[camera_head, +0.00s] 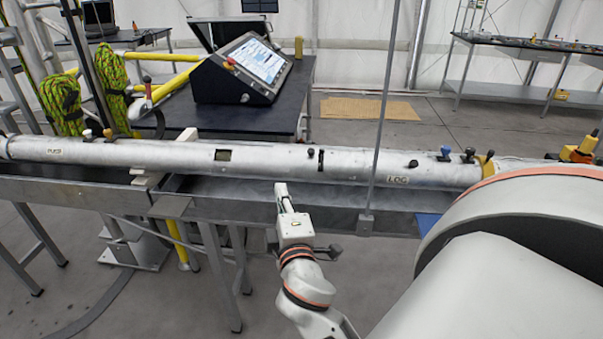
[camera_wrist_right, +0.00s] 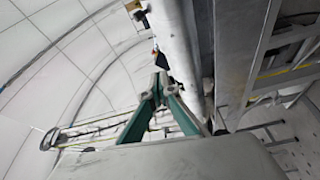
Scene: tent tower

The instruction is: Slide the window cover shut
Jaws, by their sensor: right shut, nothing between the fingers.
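A long silver tube (camera_head: 120,152) lies across the head view on metal supports. A small square window (camera_head: 222,155) in its side looks open, with a dark greenish inside. To its right a small dark knob (camera_head: 311,153) and a dark upright piece (camera_head: 320,160) sit on the tube; I cannot tell which belongs to the window cover. My right gripper (camera_head: 281,188) is shut and empty, at the tube's lower front edge, right of the window and left of the knob. In the wrist view its green fingers (camera_wrist_right: 160,80) meet beside the tube (camera_wrist_right: 178,45). My left gripper is out of view.
A thin vertical pole (camera_head: 384,110) stands in front of the tube, right of the dark pieces. More knobs (camera_head: 445,153) and a yellow clip (camera_head: 487,166) sit further right. A control console (camera_head: 240,70) stands on a table behind. My large white arm link fills the lower right.

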